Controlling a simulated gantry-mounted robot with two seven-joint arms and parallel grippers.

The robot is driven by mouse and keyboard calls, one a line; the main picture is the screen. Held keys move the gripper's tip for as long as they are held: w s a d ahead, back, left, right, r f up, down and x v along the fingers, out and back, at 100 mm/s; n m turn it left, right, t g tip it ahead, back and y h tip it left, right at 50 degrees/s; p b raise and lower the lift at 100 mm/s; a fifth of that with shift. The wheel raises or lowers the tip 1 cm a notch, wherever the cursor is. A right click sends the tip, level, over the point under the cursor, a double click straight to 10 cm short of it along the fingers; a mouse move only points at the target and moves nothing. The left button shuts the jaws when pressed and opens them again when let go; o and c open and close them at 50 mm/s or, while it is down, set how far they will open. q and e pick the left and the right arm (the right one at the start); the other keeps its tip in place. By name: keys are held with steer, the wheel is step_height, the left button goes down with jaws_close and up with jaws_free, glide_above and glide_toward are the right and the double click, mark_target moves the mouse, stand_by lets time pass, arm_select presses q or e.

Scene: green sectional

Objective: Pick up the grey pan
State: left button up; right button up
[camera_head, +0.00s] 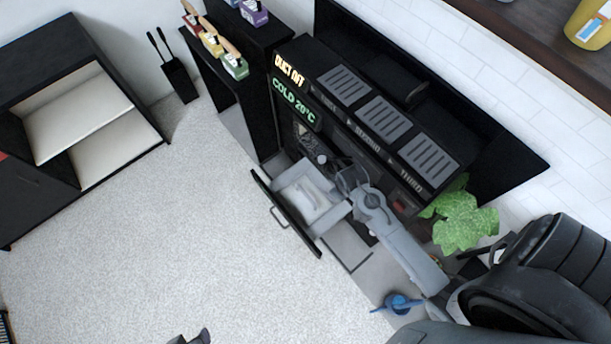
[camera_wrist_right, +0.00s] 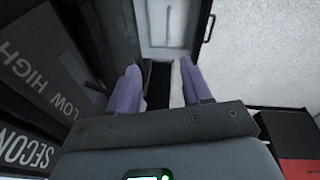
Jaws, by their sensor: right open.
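An open drawer (camera_head: 283,214) with a dark front juts out below the black stove. Pale grey shapes (camera_head: 305,196) lie in it; I cannot tell whether one is the grey pan. My right gripper (camera_head: 343,182) is at the drawer's right side, close to the stove front. In the right wrist view its two fingers (camera_wrist_right: 158,82) are apart with nothing between them, and the pale drawer inside (camera_wrist_right: 166,22) lies beyond the tips. A dark grey tip (camera_head: 192,338) at the bottom edge of the head view may be my left gripper; its jaws cannot be made out.
The stove (camera_head: 367,110) stands behind the drawer. A green leafy plant (camera_head: 463,220) and a blue object (camera_head: 398,303) are to the right. A black open cabinet (camera_head: 140,125) stands at left. The pale floor (camera_head: 150,240) between is clear.

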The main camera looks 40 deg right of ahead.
steer(key=w+d+f+m+b, duration=0.1)
steer(key=w+f+b, duration=0.2)
steer(key=f+b, duration=0.55)
steer(key=w+d+f+b, duration=0.1)
steer(key=w+f+b, duration=0.35)
steer(key=f, duration=0.75)
steer(key=m+y+b, duration=0.1)
steer(key=b, duration=1.7)
glide_toward(306, 194)
steer(key=shift+s+d+f+t, duration=0.2)
steer(key=shift+s+f, duration=0.1)
steer(key=shift+f, duration=0.1)
steer(key=shift+s+d+f+t, duration=0.2)
steer(key=shift+s+f, duration=0.1)
steer(key=shift+f, duration=0.1)
steer(key=b+x, duration=0.3)
steer(key=x, duration=0.3)
steer(key=shift+w+a, duration=0.15)
steer(key=b+x, duration=0.5)
steer(key=shift+w+a+r, duration=0.1)
steer(key=shift+w+a, duration=0.1)
steer(key=shift+f, duration=0.2)
steer(key=shift+c, duration=0.5)
